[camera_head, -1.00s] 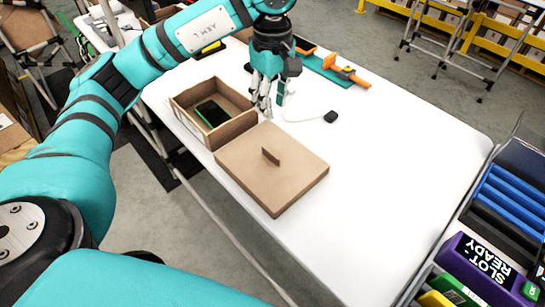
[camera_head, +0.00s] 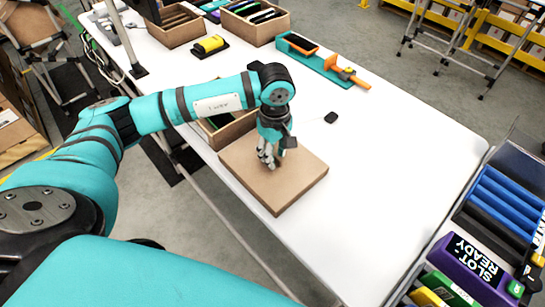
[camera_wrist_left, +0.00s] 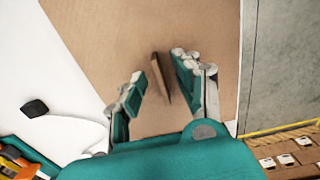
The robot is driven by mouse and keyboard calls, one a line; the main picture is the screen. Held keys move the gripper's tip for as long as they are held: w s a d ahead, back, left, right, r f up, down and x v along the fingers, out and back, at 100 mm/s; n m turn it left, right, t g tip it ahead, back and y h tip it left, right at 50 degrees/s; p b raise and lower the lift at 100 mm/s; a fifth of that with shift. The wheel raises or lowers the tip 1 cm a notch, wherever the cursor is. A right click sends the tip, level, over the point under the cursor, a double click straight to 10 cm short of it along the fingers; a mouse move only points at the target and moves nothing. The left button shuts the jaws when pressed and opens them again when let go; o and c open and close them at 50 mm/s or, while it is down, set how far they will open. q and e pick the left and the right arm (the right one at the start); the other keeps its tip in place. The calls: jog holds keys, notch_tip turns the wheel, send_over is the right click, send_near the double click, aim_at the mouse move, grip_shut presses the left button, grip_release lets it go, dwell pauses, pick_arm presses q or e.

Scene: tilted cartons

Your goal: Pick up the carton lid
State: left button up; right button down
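The carton lid (camera_head: 285,188) is a flat brown square that lies on the white table near its front edge, beside the open carton (camera_head: 237,131). My left gripper (camera_head: 268,160) is over the lid, pointing down. In the left wrist view the lid (camera_wrist_left: 105,35) fills the middle, and its thin upright handle tab (camera_wrist_left: 160,78) stands between the two fingers of my open left gripper (camera_wrist_left: 155,88). The fingers are apart from the tab. In the head view the gripper hides the tab, and my arm hides most of the carton. My right gripper is not in view.
A black puck-like object (camera_head: 331,117) with a white cable lies behind the lid. A teal and orange fixture (camera_head: 322,62) and a yellow item (camera_head: 209,45) are farther back. A rack with a purple bin (camera_head: 468,258) is at right. The table's right part is clear.

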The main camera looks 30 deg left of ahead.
pick_arm(q)
jog(key=shift+f, duration=0.5)
jog(key=shift+c, duration=0.2)
grip_shut()
jog(key=shift+r, duration=0.1)
